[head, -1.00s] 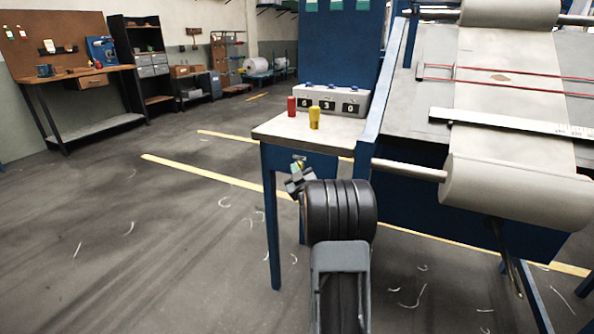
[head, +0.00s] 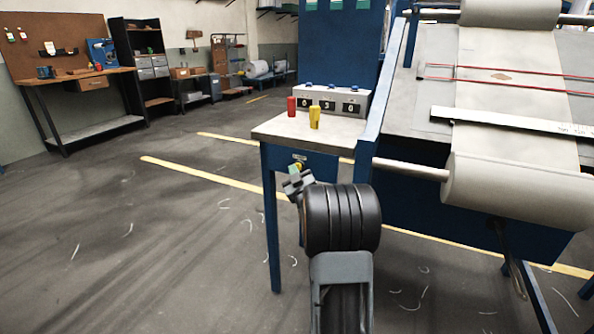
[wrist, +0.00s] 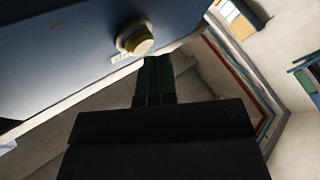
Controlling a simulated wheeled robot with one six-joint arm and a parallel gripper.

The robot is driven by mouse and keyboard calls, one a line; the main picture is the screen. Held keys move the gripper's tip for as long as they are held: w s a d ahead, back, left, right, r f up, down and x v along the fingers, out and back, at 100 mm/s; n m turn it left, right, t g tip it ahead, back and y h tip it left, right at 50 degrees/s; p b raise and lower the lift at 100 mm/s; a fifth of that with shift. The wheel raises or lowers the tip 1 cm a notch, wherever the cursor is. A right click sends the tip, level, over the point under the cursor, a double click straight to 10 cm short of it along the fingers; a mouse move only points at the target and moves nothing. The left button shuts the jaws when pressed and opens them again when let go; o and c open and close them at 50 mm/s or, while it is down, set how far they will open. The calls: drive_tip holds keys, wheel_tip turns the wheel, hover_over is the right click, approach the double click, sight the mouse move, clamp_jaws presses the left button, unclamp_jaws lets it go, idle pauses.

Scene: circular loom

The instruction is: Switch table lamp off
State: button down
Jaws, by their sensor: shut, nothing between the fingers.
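A round knob or button with a yellowish cap (wrist: 138,42) sticks out of a blue panel (wrist: 60,60) in the wrist view. It also shows in the head view as a small yellow spot (head: 298,166) on the blue front of the small table. My gripper (wrist: 155,62) is shut and empty, its dark fingertips close beside and below the knob. I cannot tell if they touch it. In the head view my gripper (head: 298,183) is just below the yellow spot, partly in front of the table. No lamp can be made out for certain.
The small table (head: 280,132) carries a red piece (head: 292,107), a yellow piece (head: 314,117) and a counter box (head: 330,100). The loom with its paper-like roll (head: 500,190) stands at the right. The floor at the left is open up to a workbench (head: 75,75).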

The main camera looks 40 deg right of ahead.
drive_tip(key=shift+s+a+b, duration=0.4)
drive_tip(key=shift+a, duration=0.35)
drive_tip(key=shift+s+a+b, duration=0.4)
drive_tip(key=shift+a, duration=0.4)
drive_tip(key=shift+s+a+b, duration=0.4)
drive_tip(key=shift+a, duration=0.35)
drive_tip(key=s+a+r+m+g+y+p, duration=0.1)
drive_tip(key=s+a+r+g+y+p, duration=0.2)
drive_tip(key=a+r+p, duration=0.55)
drive_tip(key=s+a+r+m+g+y+p, duration=0.15)
drive_tip(key=a+r+g+p, duration=0.35)
drive_tip(key=p, duration=0.6)
drive_tip(key=s+a+r+g+y+p, duration=0.1)
drive_tip(key=s+a+r+g+p, duration=0.1)
drive_tip(key=s, duration=0.4)
drive_tip(key=s+a+r+g+p, duration=0.3)
drive_tip(key=s+a+p, duration=0.2)
drive_tip(key=s+p, duration=0.1)
drive_tip(key=s+a+r+g+y+p, duration=0.1)
drive_tip(key=s+a+r+g+p, duration=0.2)
drive_tip(key=s, duration=0.4)
drive_tip(key=shift+a+n+g+y+p, duration=0.4)
drive_tip(key=shift+a+p, duration=0.3)
drive_tip(key=shift+p, duration=0.55)
drive_tip(key=shift+d+r, duration=0.1)
drive_tip(key=shift+d, duration=0.05)
